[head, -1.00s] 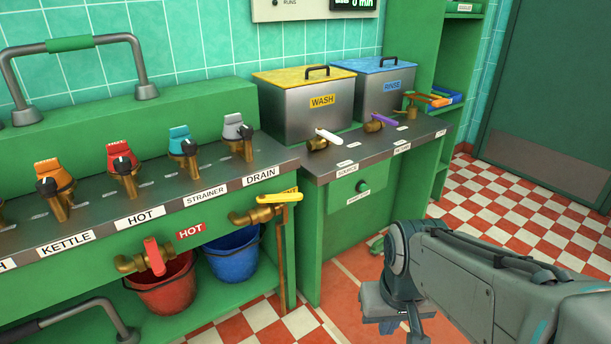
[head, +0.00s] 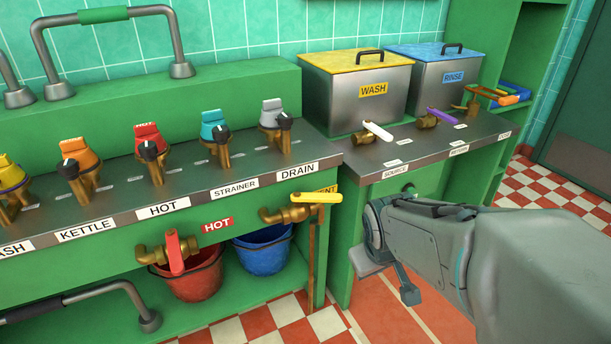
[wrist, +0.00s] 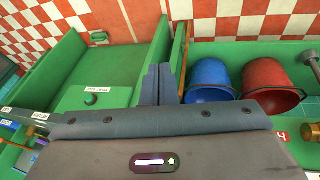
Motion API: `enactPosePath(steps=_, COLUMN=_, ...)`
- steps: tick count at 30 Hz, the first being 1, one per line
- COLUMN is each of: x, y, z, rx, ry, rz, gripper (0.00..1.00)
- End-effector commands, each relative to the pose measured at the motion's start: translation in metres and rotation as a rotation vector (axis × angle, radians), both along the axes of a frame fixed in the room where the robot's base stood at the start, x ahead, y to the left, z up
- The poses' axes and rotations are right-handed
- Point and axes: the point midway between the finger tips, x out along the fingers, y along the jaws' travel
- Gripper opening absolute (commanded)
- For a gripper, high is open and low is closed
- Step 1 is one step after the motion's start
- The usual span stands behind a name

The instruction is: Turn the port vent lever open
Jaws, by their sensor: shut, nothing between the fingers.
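The vent lever (head: 316,198) is a yellow handle on a brass valve (head: 284,214) at the right end of the left bench's front, in the head view. It lies about level, pointing right, and partly covers a yellow label of which "ENT" shows. My gripper (head: 409,294) is to the right of the lever and lower in the picture, apart from it, pointing down. In the wrist view my gripper's fingers (wrist: 160,85) are together and empty. The lever is not seen in the wrist view.
A red-handled valve (head: 174,252) marked HOT sits left of the lever. A red bucket (head: 195,280) and a blue bucket (head: 262,254) stand below. A thin brown upright (head: 312,260) drops beneath the lever. The right bench (head: 425,152) carries the WASH and RINSE tanks.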

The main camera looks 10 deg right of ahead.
Motion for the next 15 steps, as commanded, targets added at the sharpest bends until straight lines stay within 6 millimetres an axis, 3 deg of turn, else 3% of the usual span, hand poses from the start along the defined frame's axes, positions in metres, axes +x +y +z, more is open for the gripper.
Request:
enactPosePath(steps=1, x=0.014, y=-0.014, z=-0.011, rx=-0.055, ry=-0.048, rz=0.052, gripper=0.0)
enactPosePath(steps=6, x=0.064, y=-0.048, z=-0.021, rx=-0.257, ry=-0.228, rz=0.306, gripper=0.0)
enactPosePath(steps=11, x=0.099, y=-0.061, z=-0.027, rx=-0.426, ry=-0.385, rz=0.566, gripper=0.0)
enactPosePath(steps=15, x=0.119, y=-0.06, z=-0.034, rx=-0.548, ry=-0.529, rz=0.794, gripper=0.0)
